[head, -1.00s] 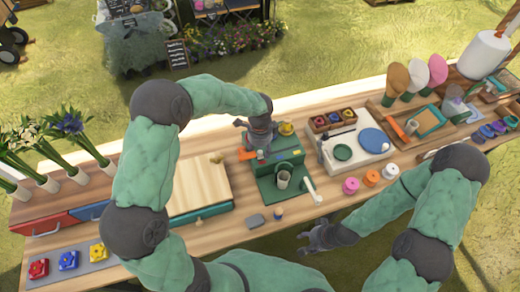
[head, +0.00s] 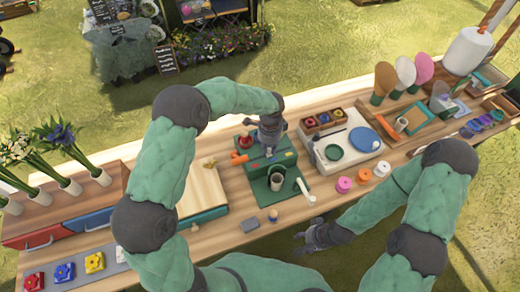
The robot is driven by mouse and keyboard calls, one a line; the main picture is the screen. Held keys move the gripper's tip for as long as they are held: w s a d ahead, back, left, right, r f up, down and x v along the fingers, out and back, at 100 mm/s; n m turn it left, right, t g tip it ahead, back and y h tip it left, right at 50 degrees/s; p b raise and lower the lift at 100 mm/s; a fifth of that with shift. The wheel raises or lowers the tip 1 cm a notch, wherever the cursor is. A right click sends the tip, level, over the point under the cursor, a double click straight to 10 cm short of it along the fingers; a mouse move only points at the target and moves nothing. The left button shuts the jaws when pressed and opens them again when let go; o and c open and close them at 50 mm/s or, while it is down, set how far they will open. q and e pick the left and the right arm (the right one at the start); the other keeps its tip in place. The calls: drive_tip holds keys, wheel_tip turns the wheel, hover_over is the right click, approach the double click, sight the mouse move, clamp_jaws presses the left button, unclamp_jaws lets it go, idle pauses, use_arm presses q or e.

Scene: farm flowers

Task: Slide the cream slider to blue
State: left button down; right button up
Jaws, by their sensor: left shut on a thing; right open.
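A green box-like device (head: 273,166) stands mid-table, with small coloured marks on its front. A red knob (head: 245,141) and an orange handle (head: 238,157) are at its left. My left gripper (head: 269,146) points down at the top right of the device. It is shut on what appears to be the yellow knob, which it now hides. A pale lever (head: 304,189) sticks out at the device's right front. I cannot clearly tell which part is the cream slider. My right gripper (head: 301,244) is open and empty near the front edge, away from the device.
A metal cup (head: 277,181) stands on the device's green base. A white board (head: 335,162) with green and blue discs lies to the right. Pink, orange and white pieces (head: 344,184) stand before it. A wooden board (head: 200,190) lies to the left.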

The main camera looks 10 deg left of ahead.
sight(270, 149)
use_arm(q)
drive_tip(key=shift+w+d, duration=0.15)
drive_tip(key=shift+d, duration=0.05)
drive_tip(key=c, duration=1.1)
unclamp_jaws()
drive_tip(key=shift+r, duration=0.15)
wheel_tip(270, 149, up, 12)
drive_tip(key=shift+f, duration=0.15)
